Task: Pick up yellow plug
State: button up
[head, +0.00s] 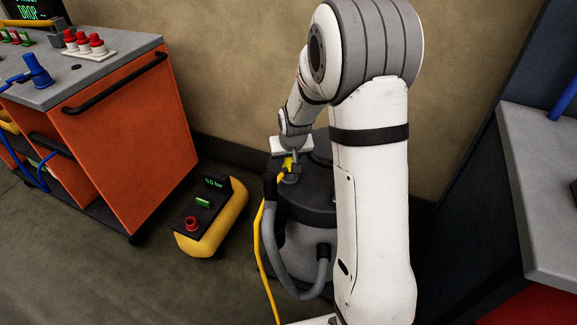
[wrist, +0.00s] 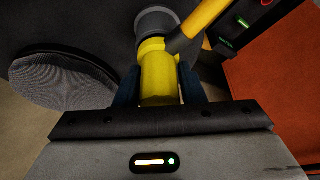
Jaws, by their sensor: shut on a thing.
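The yellow plug (wrist: 160,78) sits between the two dark fingers of my gripper (wrist: 160,90) in the wrist view, and the fingers are shut on it. In the head view the yellow plug (head: 288,164) shows small at the end of my arm, just above the dark vacuum-like drum (head: 303,203). A yellow cable (head: 263,240) runs from the plug down to the floor. Beyond the plug in the wrist view is a grey round part (wrist: 155,20); I cannot tell whether the plug touches it.
A yellow compressor (head: 213,218) reading 0.0 bar stands on the floor left of the drum. An orange cart (head: 135,140) with a grey top stands further left. A grey-topped bench (head: 545,190) is at the right. My arm hides part of the drum.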

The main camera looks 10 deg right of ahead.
jog(key=shift+w+r, duration=0.1)
jog(key=shift+r, duration=0.1)
jog(key=shift+c, duration=0.6)
notch_tip(320, 180, up, 10)
jog(key=shift+f+p, duration=0.25)
jog(key=shift+p, duration=0.6)
jog(key=shift+r+p, duration=0.9)
jog(key=shift+r, duration=0.7)
